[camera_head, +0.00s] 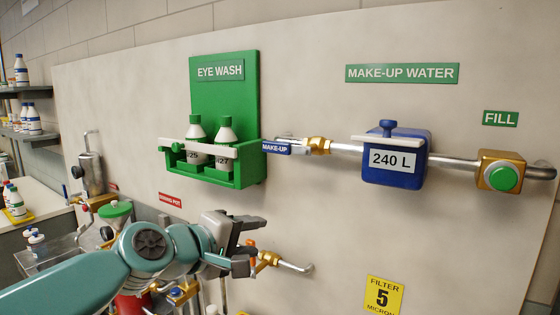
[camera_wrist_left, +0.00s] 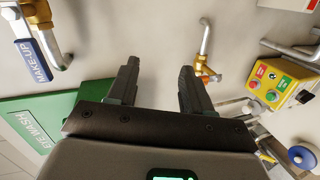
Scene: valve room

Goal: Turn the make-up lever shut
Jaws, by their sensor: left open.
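The make-up lever (camera_head: 277,147) is a blue handle with a white "MAKE-UP" label. It points left from a brass valve (camera_head: 319,146) on the pipe, roughly along the pipe line, beside the eye wash box. In the left wrist view the lever (camera_wrist_left: 33,60) shows at the upper left, beside the bent pipe end. My left gripper (camera_head: 258,236) is open and empty, below and slightly left of the lever, apart from it. Its two dark fingers (camera_wrist_left: 159,70) are spread with only the wall between them. My right gripper is not in view.
The green eye wash holder (camera_head: 248,176) with two bottles stands out from the wall just left of the lever. A blue "240 L" meter (camera_head: 396,160) and a green fill button (camera_head: 502,178) sit to the right. A lower brass tap (camera_head: 267,259) is near my gripper.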

